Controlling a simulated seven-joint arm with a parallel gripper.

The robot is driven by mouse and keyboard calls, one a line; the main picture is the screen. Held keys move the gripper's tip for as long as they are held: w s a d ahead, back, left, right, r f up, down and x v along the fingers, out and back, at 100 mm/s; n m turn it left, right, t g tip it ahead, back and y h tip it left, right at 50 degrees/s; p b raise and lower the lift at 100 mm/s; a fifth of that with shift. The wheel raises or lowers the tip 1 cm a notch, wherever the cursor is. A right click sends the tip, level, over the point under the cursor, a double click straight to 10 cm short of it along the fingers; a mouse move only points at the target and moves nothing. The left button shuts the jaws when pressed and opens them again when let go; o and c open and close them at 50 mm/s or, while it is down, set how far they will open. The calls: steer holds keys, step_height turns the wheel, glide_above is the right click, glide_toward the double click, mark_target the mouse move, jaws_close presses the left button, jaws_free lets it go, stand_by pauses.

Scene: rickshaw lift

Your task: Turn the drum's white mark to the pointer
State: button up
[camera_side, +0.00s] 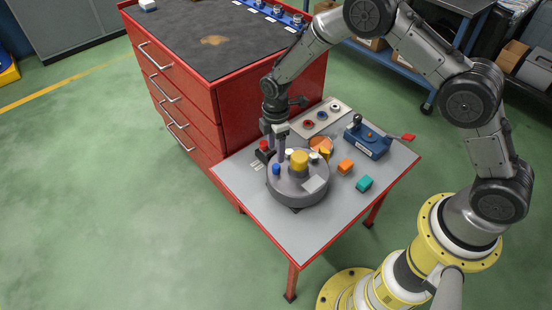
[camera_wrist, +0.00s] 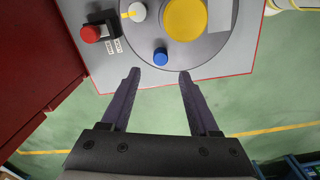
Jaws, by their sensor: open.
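The grey drum (camera_side: 286,192) stands on the small table with a yellow hub (camera_side: 299,160) at its centre. A blue peg (camera_side: 277,169) and a white knob (camera_side: 289,154) rise near its rim; a pale square patch (camera_side: 314,184) lies on its top. In the wrist view, the white knob (camera_wrist: 137,11) has a thin yellow strip beside it. I cannot tell for certain which feature is the mark or the pointer. My gripper (camera_wrist: 160,73) is open and empty, pointing down at the drum's rim. The blue peg (camera_wrist: 160,56) shows just beyond and between its fingertips, with no visible contact.
A black block with a red button (camera_wrist: 91,33) stands beside the drum, close to my gripper. Orange (camera_side: 345,167) and teal (camera_side: 364,183) blocks and a blue lever device (camera_side: 367,141) occupy the table's right side. A red cabinet (camera_side: 230,105) rises behind. The table's front (camera_side: 303,240) is clear.

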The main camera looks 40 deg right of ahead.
step_height(320, 180, up, 7)
stand_by(0.3)
steer(key=shift+d, duration=0.1)
step_height(320, 180, up, 12)
steer(key=d+r+t, duration=0.1)
steer(key=d+t, duration=0.1)
steer(key=t, duration=0.1)
steer(key=s+d+r+m+t, duration=0.2)
steer(key=s+d+r+m, duration=0.15)
steer(key=s+r, duration=0.7)
steer(key=s+d+r+m+t, duration=0.1)
steer(key=s+r+m, duration=0.15)
steer(key=s, duration=0.25)
steer(key=s+d+r+m, duration=0.2)
steer(key=s+r, duration=0.2)
steer(key=s, duration=0.2)
steer(key=s+f+m, duration=0.6)
steer(key=s+m, duration=0.1)
steer(key=s, duration=0.2)
steer(key=shift+s+d+f, duration=0.15)
steer(key=shift+s+d, duration=0.1)
steer(key=shift+s, duration=0.1)
